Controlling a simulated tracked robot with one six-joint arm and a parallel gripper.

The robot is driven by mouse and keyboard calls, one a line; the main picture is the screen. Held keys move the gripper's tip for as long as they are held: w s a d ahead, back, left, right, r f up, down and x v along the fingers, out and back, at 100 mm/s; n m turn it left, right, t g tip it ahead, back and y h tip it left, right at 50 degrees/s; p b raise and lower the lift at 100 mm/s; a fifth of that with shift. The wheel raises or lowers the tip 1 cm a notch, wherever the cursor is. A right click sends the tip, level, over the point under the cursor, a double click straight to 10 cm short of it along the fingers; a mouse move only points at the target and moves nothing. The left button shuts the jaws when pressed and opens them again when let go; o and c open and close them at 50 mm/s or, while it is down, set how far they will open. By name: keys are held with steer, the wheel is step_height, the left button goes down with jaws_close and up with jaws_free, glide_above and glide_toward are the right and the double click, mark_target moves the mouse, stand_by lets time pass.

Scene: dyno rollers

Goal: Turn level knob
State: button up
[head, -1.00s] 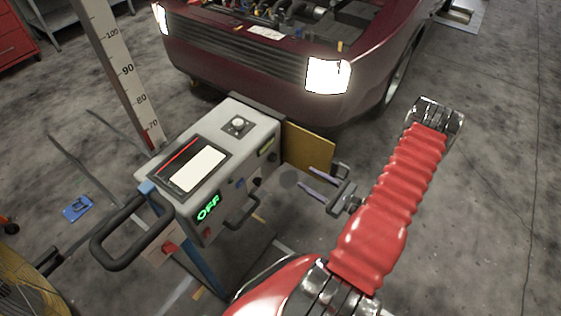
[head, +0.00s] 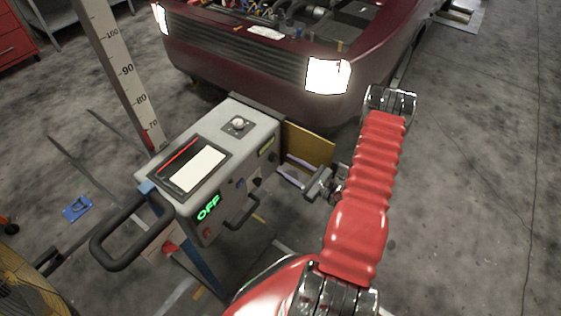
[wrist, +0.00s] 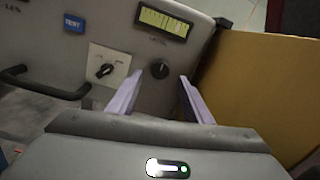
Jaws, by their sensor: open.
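The level knob (wrist: 159,69) is a small round black knob on the grey machine's side panel, below a green-yellow meter with a small blurred label between them. In the wrist view it shows between my two lavender fingertips, and I see no contact. My gripper (wrist: 161,76) is open and empty, facing the panel. In the head view my gripper (head: 282,164) is just right of the panel, with its fingers pointing left; the knob there is small and hard to make out.
A black selector switch (wrist: 105,70) on a white plate sits left of the knob, with a blue button (wrist: 73,22) above it. A yellow-brown panel (wrist: 265,85) stands close on the right. A black handle (wrist: 45,88) sticks out at left.

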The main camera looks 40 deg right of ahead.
mark_target(275, 159)
steer(key=shift+x, duration=2.15)
steer(key=shift+c, duration=0.3)
steer(key=c, duration=0.9)
steer(key=shift+d, duration=0.2)
steer(key=shift+c, duration=0.5)
steer(key=shift+a, duration=0.15)
